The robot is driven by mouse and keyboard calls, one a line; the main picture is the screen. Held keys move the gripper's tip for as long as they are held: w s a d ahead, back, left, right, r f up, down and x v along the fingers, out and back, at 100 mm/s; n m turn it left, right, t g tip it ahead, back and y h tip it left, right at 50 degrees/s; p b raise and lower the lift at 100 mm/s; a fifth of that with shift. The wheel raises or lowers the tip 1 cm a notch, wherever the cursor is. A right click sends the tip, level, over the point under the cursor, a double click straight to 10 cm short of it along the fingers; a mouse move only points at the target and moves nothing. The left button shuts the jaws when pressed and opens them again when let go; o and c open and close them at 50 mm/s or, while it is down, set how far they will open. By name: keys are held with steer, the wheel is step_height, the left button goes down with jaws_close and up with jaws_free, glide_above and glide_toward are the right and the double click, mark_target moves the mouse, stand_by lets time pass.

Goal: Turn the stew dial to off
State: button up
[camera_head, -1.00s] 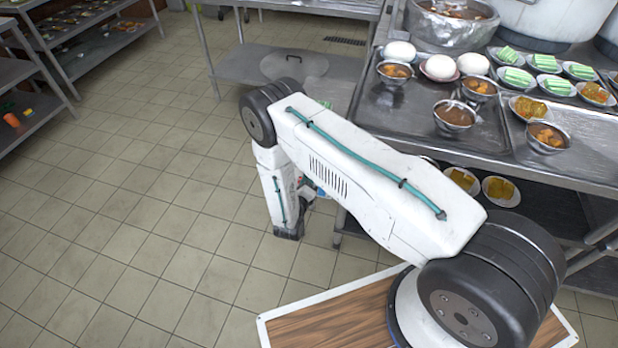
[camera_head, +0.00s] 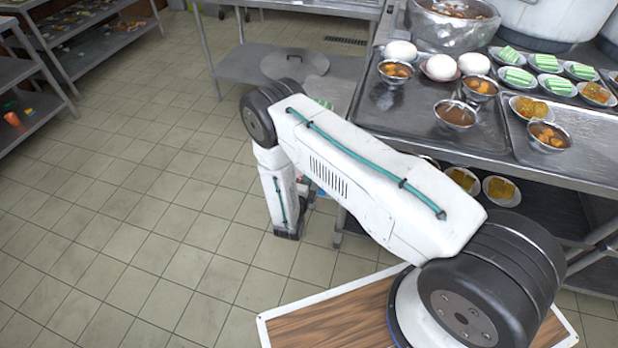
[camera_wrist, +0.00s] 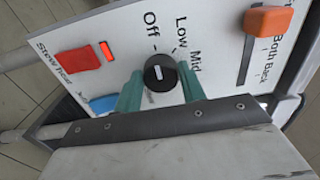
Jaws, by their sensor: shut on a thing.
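In the wrist view, the stew dial (camera_wrist: 160,73) is a round black knob with a white mark, set on a white panel (camera_wrist: 125,32). "Off", "Low" and "Mid" are printed around it. The white mark points up in the picture, roughly toward the tick under "Off". My gripper (camera_wrist: 161,86) has teal fingers on both sides of the knob and is shut on it. In the head view, my arm hides the gripper and the dial.
A red rocker switch (camera_wrist: 76,61) with a lit red lamp beside it is left of the dial. An orange slider handle (camera_wrist: 268,20) is at upper right. A steel counter (camera_head: 410,105) with bowls and plates stands at right in the head view. Tiled floor is open at left.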

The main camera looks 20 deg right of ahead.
steer(key=shift+f, duration=0.1)
stand_by(0.3)
steer(key=o, duration=1)
steer(key=shift+c, duration=0.2)
steer(key=shift+s, duration=0.1)
steer(key=v, duration=0.7)
steer(key=shift+s+a, duration=0.25)
steer(key=shift+s, duration=0.05)
